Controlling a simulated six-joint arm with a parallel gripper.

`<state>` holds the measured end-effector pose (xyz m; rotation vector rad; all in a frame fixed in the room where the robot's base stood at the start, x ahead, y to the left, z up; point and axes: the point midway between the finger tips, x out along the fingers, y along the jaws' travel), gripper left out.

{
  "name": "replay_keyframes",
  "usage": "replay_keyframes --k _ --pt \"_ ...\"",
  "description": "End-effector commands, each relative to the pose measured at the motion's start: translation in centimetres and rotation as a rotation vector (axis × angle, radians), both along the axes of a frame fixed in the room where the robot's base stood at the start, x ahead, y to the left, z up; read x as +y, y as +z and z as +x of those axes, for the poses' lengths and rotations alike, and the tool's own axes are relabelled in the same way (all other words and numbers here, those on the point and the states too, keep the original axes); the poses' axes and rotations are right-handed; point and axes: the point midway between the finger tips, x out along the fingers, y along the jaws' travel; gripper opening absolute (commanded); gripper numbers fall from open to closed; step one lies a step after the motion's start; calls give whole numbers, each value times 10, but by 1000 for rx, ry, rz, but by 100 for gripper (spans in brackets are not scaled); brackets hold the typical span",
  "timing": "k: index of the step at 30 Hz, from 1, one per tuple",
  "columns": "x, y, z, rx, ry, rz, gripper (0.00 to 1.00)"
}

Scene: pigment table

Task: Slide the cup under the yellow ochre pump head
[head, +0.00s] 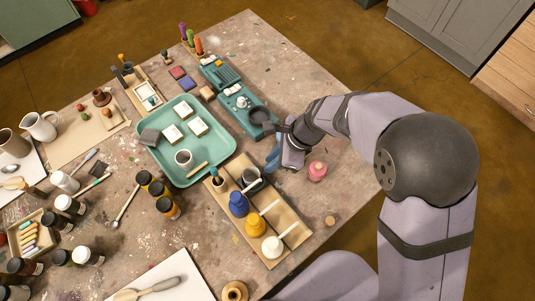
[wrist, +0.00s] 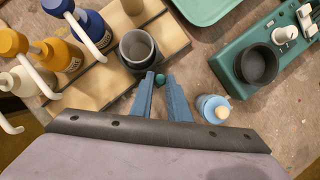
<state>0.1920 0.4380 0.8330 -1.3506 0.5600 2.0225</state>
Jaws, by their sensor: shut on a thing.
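The grey cup (wrist: 123,55) stands upright on the pale wooden board, and it shows in the head view (head: 251,177) too. It is beside the blue pump's spout, apart from the yellow ochre pump. The yellow ochre pump head (wrist: 12,42) tops its yellow bottle (head: 255,226), with a white spout reaching over the board. My gripper (wrist: 161,76) is at the cup's near right side, its blue fingers closed on a small teal knob (wrist: 160,80) against the cup. How the knob joins the cup is hidden. In the head view my gripper (head: 273,162) is right of the cup.
The blue pump (head: 238,204) stands between cup and yellow pump; the white pump (head: 273,247) is beyond the yellow one. A pink-topped bottle (head: 317,170) is right of my gripper. A green tray (head: 223,153) and teal holder with a dark cup (wrist: 257,65) are nearby.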

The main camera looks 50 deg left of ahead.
Motion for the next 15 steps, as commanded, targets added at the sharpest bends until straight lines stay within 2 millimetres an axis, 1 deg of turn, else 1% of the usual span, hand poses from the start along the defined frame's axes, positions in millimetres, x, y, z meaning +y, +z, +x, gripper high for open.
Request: replay_keyframes --k 1,9,12,15 --pt "-11 0 1 0 -5 -1 0" --pt "-67 0 2 -1 -7 0 0" --pt "-86 0 2 -2 -6 1 0" --pt "-101 0 2 -3 -6 1 0"
